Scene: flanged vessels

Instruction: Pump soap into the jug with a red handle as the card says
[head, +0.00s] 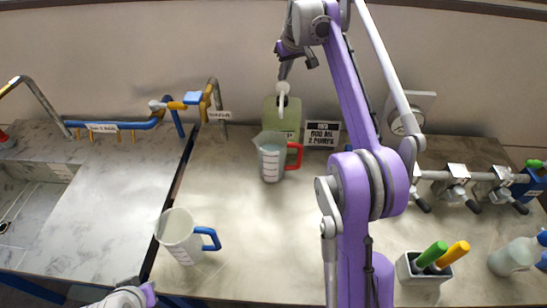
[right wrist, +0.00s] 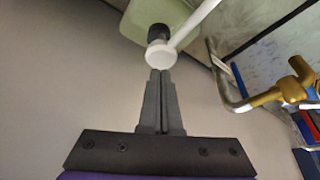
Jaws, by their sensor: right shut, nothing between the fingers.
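The green soap bottle (head: 270,115) stands at the back of the counter, with a white pump head (head: 283,88) and spout on top. The jug with a red handle (head: 271,163) stands upright just in front of it, handle to the right; its contents are unclear. The card (head: 323,134) beside the bottle seems to read 600 ML, 2 PUMPS. My right gripper (head: 284,74) is shut and empty, its tips at the pump head. In the right wrist view the shut fingers (right wrist: 160,73) reach the white pump head (right wrist: 161,54); contact is hard to tell. My left gripper is out of view.
A jug with a blue handle (head: 181,236) stands at the front left. A holder (head: 420,269) with green and yellow handles and a white bottle (head: 512,256) are at the front right. Valved pipework (head: 460,175) lies at right, blue piping (head: 140,124) at left. The middle counter is clear.

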